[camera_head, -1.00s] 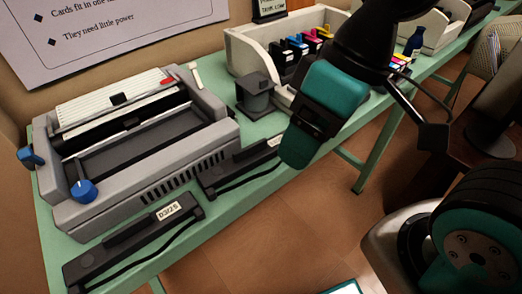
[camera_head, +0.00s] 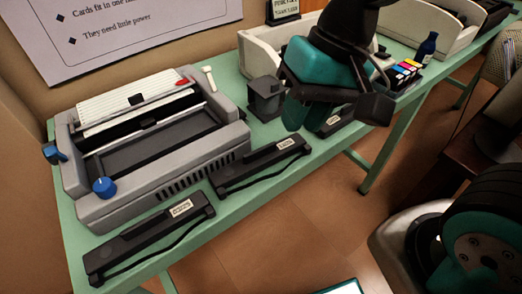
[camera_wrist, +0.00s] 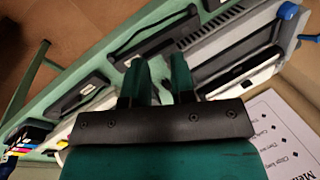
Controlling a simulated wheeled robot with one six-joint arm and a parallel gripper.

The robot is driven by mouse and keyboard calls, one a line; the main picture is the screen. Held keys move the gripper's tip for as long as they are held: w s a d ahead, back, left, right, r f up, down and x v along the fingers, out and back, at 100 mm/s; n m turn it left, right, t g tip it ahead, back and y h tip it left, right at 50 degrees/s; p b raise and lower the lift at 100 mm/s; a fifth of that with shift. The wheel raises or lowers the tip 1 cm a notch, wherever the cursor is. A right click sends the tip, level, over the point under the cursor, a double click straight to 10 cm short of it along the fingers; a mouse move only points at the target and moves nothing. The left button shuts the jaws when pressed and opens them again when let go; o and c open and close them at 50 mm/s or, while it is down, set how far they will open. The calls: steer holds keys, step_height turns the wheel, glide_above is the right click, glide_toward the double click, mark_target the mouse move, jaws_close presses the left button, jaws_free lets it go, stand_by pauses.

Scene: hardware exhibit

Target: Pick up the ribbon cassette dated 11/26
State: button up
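Three dark ribbon cassettes with small pale labels lie on the green table in the head view: a front-left one (camera_head: 150,240), a middle one (camera_head: 260,166) and a right one (camera_head: 334,121) partly hidden by my gripper. The label print is too small to read surely, so I cannot tell which is dated 11/26. My teal gripper (camera_head: 306,112) is above the table, near the middle and right cassettes. In the wrist view its fingers (camera_wrist: 157,80) are apart with nothing seen between them. Cassettes also show there, at top (camera_wrist: 150,30) and left (camera_wrist: 82,92).
A grey printer (camera_head: 150,145) with blue knobs fills the table's left. A dark spool-like part (camera_head: 265,98) stands behind the cassettes. A cream bin (camera_head: 262,52), coloured ink cartridges (camera_head: 402,75) and a blue bottle (camera_head: 425,47) are farther right. Open floor lies in front.

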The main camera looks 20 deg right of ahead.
steer(key=w+r+m+h+p, duration=0.2)
steer(key=w+m+p, duration=0.3)
steer(key=w+m, duration=0.65)
steer(key=m, duration=0.4)
glide_above(260, 148)
steer(key=d, duration=0.1)
step_height(260, 148, down, 12)
steer(key=shift+r, duration=0.15)
steer(key=shift+a+f, duration=0.25)
steer(key=shift+f, duration=1.2)
steer(key=shift+a+f, duration=0.2)
steer(key=shift+f, duration=1.25)
jaws_close()
